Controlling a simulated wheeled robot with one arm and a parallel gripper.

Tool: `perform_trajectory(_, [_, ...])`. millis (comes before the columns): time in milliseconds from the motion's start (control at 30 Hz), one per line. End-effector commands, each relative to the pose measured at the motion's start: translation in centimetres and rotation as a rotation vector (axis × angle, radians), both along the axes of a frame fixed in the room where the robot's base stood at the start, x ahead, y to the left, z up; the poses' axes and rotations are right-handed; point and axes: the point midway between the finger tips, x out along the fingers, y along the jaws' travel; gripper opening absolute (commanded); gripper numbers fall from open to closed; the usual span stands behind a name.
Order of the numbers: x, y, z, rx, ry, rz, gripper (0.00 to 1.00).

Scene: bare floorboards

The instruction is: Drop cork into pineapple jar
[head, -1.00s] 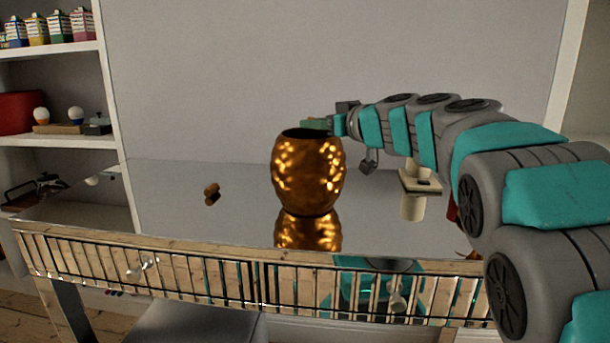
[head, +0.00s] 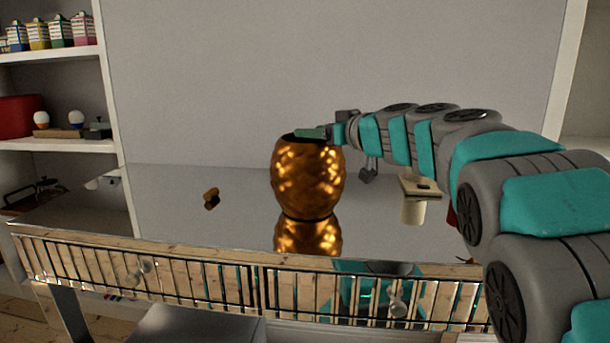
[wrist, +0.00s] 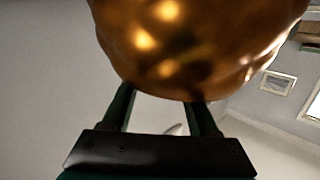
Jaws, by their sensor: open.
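The pineapple jar (head: 308,180) is a shiny copper-gold, knobbly vessel standing upright on the mirror-like table top. The small brown cork (head: 211,193) lies on the table to the left of the jar, apart from it. My gripper (head: 311,133) reaches in from the right, with a green finger showing at the level of the jar's rim. In the wrist view the jar (wrist: 200,40) fills the top, just beyond the fingertips of my open gripper (wrist: 160,97). Nothing is held. Whether the fingers touch the jar I cannot tell.
A cream object with a flat top (head: 413,205) stands on the table right of the jar, under my arm. The table (head: 170,220) is clear around the cork. Shelves (head: 60,145) with boxes and small items stand at the left. A wall closes off the back.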

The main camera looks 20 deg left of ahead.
Motion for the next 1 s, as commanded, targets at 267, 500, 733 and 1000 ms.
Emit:
perform_trajectory(267, [-1.4,-2.3,0.3,0.003,-0.001,-0.003,0.6])
perform_trajectory(500, [-3.3,-5.4,0.9,0.001,-0.002,-0.001,0.6])
perform_trajectory(733, [-4.1,-6.5,1.1,0.0,-0.001,0.001,0.6])
perform_trajectory(1000, [-4.0,-6.6,1.1,0.0,0.0,0.0,0.6])
